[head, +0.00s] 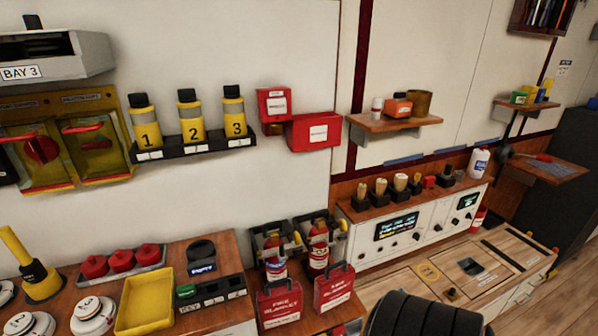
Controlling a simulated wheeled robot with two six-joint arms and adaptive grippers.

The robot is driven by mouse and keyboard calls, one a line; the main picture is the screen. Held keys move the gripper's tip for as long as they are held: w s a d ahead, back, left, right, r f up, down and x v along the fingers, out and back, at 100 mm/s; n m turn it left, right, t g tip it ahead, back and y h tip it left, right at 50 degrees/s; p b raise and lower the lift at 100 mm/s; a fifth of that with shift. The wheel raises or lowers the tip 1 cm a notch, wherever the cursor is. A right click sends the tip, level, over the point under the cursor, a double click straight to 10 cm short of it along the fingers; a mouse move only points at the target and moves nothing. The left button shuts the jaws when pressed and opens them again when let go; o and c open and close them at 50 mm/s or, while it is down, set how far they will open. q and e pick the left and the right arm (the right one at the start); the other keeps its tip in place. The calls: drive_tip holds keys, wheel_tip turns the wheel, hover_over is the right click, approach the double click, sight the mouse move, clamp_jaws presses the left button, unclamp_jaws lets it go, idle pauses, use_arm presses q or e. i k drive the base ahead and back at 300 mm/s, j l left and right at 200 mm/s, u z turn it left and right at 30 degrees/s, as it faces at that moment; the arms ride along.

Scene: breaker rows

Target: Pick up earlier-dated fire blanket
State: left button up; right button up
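Two red fire blanket packs with black handles stand side by side at the front of the wooden counter, at the bottom middle. The left fire blanket (280,305) is nearer and its white "FIRE BLANKET" lettering is readable. The right fire blanket (333,290) stands just beside it, slightly farther back. Each has a small label line low on its front, too small for me to read a date. Neither of my grippers shows in the head view.
Two red fire extinguishers (318,250) stand in dark holders right behind the blankets. A yellow tray (146,302) and a dark key rack (212,290) lie to the left. A black ribbed rounded form fills the bottom edge, right of the blankets.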

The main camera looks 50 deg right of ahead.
sight(278, 306)
drive_tip(key=z, duration=1.6)
drive_tip(key=k+l, duration=0.15)
drive_tip(key=k, duration=0.15)
drive_tip(key=k+l, duration=0.2)
drive_tip(key=k, duration=0.1)
